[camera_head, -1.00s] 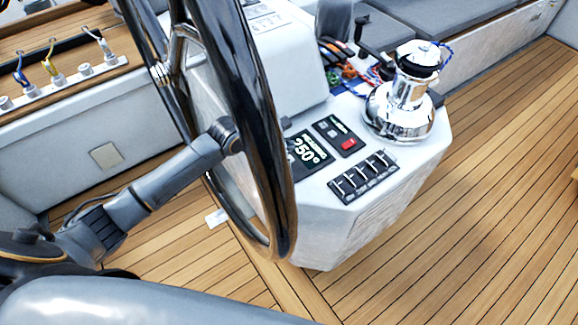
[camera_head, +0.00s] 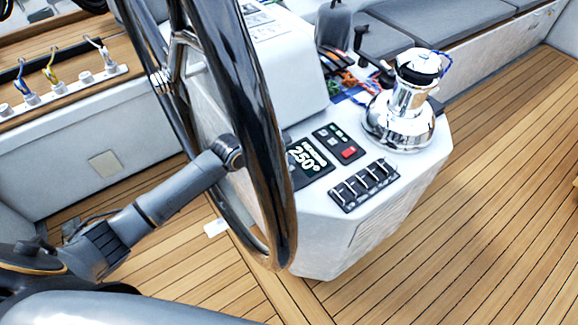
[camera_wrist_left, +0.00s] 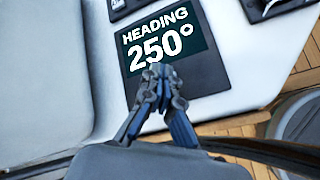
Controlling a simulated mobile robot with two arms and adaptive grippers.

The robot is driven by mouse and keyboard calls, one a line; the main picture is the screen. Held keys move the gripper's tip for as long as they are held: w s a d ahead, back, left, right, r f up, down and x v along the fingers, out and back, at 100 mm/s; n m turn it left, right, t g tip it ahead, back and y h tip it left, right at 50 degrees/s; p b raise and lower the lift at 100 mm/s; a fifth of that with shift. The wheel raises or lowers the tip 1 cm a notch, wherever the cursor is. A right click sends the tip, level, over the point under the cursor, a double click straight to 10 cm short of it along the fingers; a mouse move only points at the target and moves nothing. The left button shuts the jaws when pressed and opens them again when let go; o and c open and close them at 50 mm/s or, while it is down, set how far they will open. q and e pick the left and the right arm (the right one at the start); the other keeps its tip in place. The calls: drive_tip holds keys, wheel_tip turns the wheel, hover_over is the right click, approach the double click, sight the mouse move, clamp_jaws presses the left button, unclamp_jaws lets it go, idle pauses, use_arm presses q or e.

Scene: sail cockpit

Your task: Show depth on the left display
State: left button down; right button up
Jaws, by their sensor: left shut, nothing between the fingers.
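The left display (camera_head: 309,158) is a dark panel on the white console, partly behind the wheel rim in the head view. In the left wrist view the display (camera_wrist_left: 165,45) reads "HEADING 250°" in white on dark green. My left gripper (camera_wrist_left: 158,74) is shut and empty, with its fingertips over the lower part of the display in that view. I cannot tell whether they touch it. In the head view my left arm reaches through the steering wheel, and the rim hides most of the gripper. My right gripper is not in view.
The black steering wheel (camera_head: 268,150) surrounds my left arm's path. Right of the display are a panel with a red button (camera_head: 340,145), a row of switches (camera_head: 364,185) and a chrome winch (camera_head: 400,118). Coloured ropes lie behind. The teak deck (camera_head: 480,200) at right is clear.

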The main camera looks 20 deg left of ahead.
use_arm(q)
drive_tip(key=shift+f, duration=0.1)
idle(0.7)
drive_tip(key=shift+f+p, duration=0.25)
drive_tip(key=shift+p, duration=0.1)
drive_tip(key=shift+f, duration=0.55)
idle(0.7)
drive_tip(key=shift+r, duration=0.1)
drive_tip(key=shift+r+p, duration=0.8)
drive_tip(key=shift+p, duration=0.5)
drive_tip(key=shift+r, duration=0.1)
wheel_tip(320, 180, up, 5)
drive_tip(key=p, duration=0.6)
